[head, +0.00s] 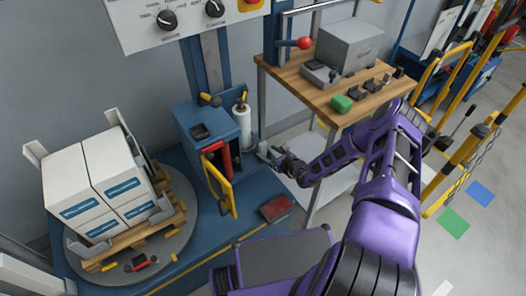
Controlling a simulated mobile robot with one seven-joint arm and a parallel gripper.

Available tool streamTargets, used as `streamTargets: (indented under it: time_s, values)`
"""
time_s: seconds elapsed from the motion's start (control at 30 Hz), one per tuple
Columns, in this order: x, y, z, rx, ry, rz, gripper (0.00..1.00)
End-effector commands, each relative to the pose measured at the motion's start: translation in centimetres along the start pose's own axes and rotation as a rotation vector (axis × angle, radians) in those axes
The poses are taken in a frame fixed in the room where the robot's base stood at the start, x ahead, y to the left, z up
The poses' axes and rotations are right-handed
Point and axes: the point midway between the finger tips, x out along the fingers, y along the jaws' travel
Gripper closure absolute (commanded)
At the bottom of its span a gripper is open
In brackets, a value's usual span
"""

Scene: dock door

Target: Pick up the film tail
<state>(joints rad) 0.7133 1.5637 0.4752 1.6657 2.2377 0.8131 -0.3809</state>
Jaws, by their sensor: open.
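A white film roll (242,127) stands upright on the right side of the blue wrapper carriage (209,128). I cannot make out a separate film tail; it is too small or hidden near the roll and my gripper. My purple arm reaches in from the lower right. My gripper (268,153) is small in the head view, just right of and below the film roll, with its fingers pointing left. It is open, and I see nothing between the fingers. I cannot tell whether it touches anything.
White boxes (98,183) stand on a wooden pallet on the round turntable (178,235) at left. A yellow-edged flap (219,184) hangs open from the carriage. A dark red item (275,208) lies on the blue base.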

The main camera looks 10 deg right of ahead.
Motion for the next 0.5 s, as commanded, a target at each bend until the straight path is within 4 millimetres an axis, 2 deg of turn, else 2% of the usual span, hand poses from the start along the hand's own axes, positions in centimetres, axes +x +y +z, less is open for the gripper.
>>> streamTargets:
  time_s: [0.13,0.4,0.5]
  values:
    - [0.9,-0.1,-0.2,0.001,-0.001,0.0,0.25]
    - [4.7,-0.7,-0.5,0.0,-0.001,0.0,0.25]
    - [5.4,-0.8,-0.5,0.0,-0.001,-0.001,0.25]
